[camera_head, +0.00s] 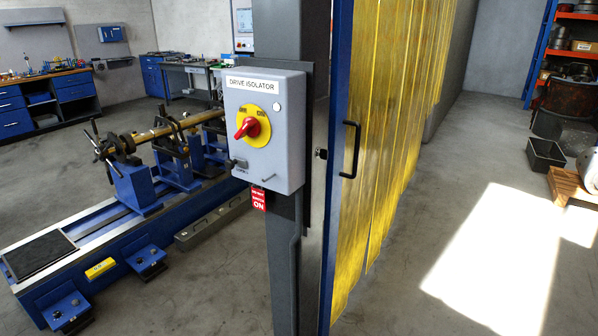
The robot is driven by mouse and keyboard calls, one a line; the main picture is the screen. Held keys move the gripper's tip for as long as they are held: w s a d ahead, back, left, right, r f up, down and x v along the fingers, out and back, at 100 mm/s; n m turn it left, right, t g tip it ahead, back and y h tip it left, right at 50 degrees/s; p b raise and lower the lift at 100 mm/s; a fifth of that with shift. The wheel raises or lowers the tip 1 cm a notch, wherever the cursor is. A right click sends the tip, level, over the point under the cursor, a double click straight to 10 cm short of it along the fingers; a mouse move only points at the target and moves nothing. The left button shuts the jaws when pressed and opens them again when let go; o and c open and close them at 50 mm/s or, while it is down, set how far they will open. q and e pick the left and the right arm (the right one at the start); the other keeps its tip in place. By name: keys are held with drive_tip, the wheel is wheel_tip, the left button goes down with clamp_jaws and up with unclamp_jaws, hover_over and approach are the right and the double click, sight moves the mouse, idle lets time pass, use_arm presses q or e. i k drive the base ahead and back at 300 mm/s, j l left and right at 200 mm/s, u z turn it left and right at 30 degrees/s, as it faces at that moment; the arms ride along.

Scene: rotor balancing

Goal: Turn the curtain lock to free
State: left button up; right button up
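A yellow translucent curtain (385,120) hangs on the right of a grey post, with a blue frame edge (338,150) and a black pull handle (351,150). A small dark knob (321,153) sits on the post beside the blue frame; it looks like the curtain lock, but its setting is too small to read. A grey box labelled "DRIVE ISOLATOR" (264,130) is mounted on the post, with a red rotary handle (247,128) on a yellow disc. The red handle is tilted. Neither of my grippers is in view.
A red tag (259,200) hangs under the box. A blue balancing machine (130,205) with a horizontal shaft stands at left behind the post. Workbenches (45,100) line the back wall. A dark bin (545,155) and shelving stand at right.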

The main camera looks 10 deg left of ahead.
sight(323, 153)
drive_tip(key=i+u, duration=0.15)
drive_tip(key=i, duration=1.4)
